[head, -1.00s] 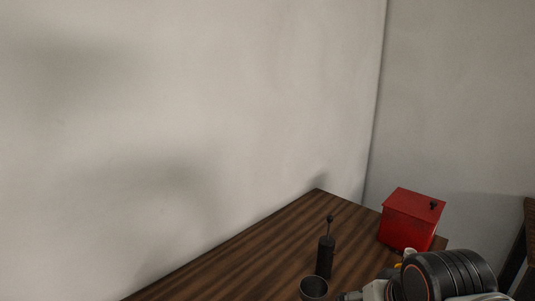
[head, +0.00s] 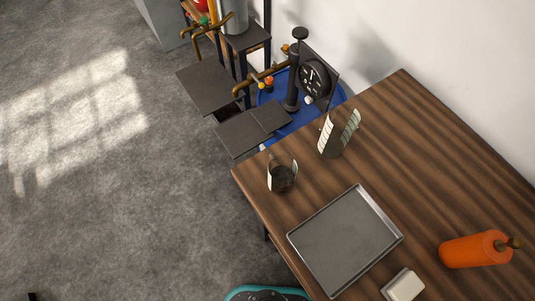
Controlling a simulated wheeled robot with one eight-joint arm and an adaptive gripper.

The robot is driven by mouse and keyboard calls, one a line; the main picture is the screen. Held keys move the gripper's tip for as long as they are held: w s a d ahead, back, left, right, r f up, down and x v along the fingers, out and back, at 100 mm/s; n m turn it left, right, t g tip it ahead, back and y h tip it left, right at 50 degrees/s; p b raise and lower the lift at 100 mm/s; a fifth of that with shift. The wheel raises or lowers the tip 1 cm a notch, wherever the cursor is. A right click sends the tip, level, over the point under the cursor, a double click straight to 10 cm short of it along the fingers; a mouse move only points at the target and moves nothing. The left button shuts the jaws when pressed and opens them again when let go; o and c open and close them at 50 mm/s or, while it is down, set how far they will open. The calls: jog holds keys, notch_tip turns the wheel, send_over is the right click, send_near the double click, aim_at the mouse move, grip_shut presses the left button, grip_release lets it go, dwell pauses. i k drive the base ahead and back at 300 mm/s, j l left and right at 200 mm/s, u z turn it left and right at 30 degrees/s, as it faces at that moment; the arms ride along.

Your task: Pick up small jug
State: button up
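Two shiny open-topped vessels stand on the wooden table near its far left corner. The smaller one (head: 282,178) is dark inside, with pale reflective sides, and may be the small jug. The larger, taller vessel (head: 334,138) stands behind it to the right and also looks like a jug. The two are apart, and nothing covers the smaller one's opening. Handles or spouts are not clear at this size. My gripper is not in view, so its distance from either vessel does not show.
On the wooden table (head: 425,155) lie a grey metal tray (head: 345,240), an orange bottle (head: 470,250) on its side and a small whitish block (head: 403,286). Beyond the far edge stands a black apparatus with a round gauge (head: 314,79). Grey floor (head: 130,190) is open on the left.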

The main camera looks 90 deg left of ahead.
aim_at(282, 172)
jog(key=u, duration=3.05)
jog(key=j+z, duration=0.1)
jog(key=j, duration=0.25)
jog(key=k+j+z, duration=0.35)
jog(key=k+j, duration=0.2)
jog(key=j+z, duration=0.2)
jog(key=j, duration=0.85)
